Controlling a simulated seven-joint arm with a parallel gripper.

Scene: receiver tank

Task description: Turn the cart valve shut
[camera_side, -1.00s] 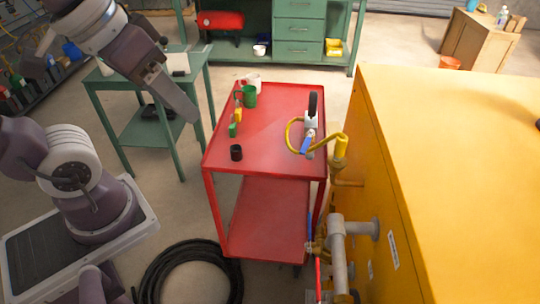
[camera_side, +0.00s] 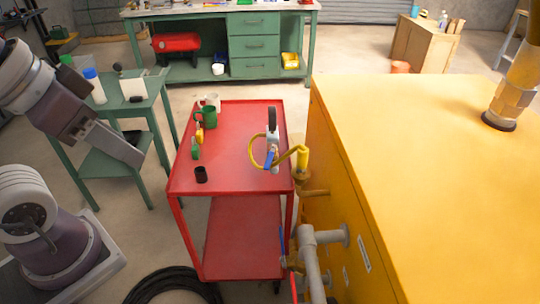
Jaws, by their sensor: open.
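A red two-shelf cart (camera_side: 236,172) stands left of the yellow tank (camera_side: 420,150). A fitting with a blue valve handle (camera_side: 268,158) is at the cart top's right side, with a looped yellow hose (camera_side: 255,150) running to the tank's yellow fitting (camera_side: 302,158). The blue handle slants; its exact setting is too small to read. My gripper (camera_side: 132,158) is left of the cart, apart from it and far from the valve. It is open, seen edge-on, with nothing visible between its fingers.
Green cups (camera_side: 207,116), a small black cup (camera_side: 201,174) and yellow and green items (camera_side: 198,140) sit on the cart's left side. Grey pipework (camera_side: 318,245) sticks out of the tank. A green table (camera_side: 110,110) stands behind my arm. The cart top's middle is clear.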

